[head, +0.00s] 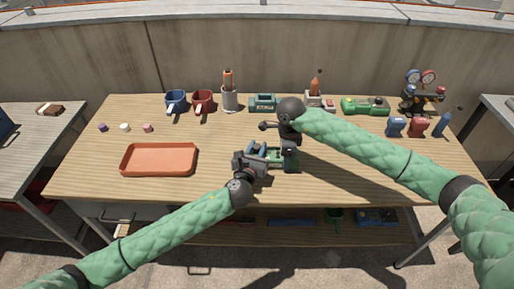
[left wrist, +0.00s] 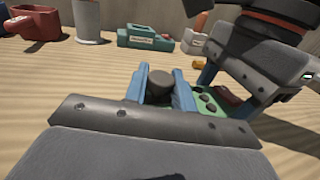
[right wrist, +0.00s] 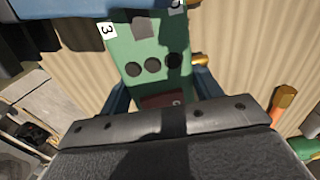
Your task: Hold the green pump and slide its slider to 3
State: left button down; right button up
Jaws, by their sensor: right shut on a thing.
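The green pump (head: 275,157) lies near the middle of the table's front half, between my two grippers. In the right wrist view its green face (right wrist: 150,45) shows dark round buttons and a white label "3" (right wrist: 107,30). My right gripper (head: 289,152) is shut on the pump's body from above. My left gripper (head: 259,150) comes in from the left; in the left wrist view its blue fingers (left wrist: 160,85) stand apart on either side of a grey knob (left wrist: 158,80), which seems to be the slider. Whether they touch it is unclear. The slider's exact position on its scale is hidden.
An orange tray (head: 158,146) lies to the left. Blue and red mugs, a tool holder (head: 229,98), a teal box (head: 262,103) and another green device (head: 365,106) line the back. A gauge set (head: 420,90) stands back right. The front right of the table is clear.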

aim_at(268, 153)
pick_arm(q)
jog(key=shift+d, duration=1.95)
jog(key=c, duration=1.2)
grip_release()
jog(key=v, duration=1.2)
jog(key=shift+a+r, duration=0.1)
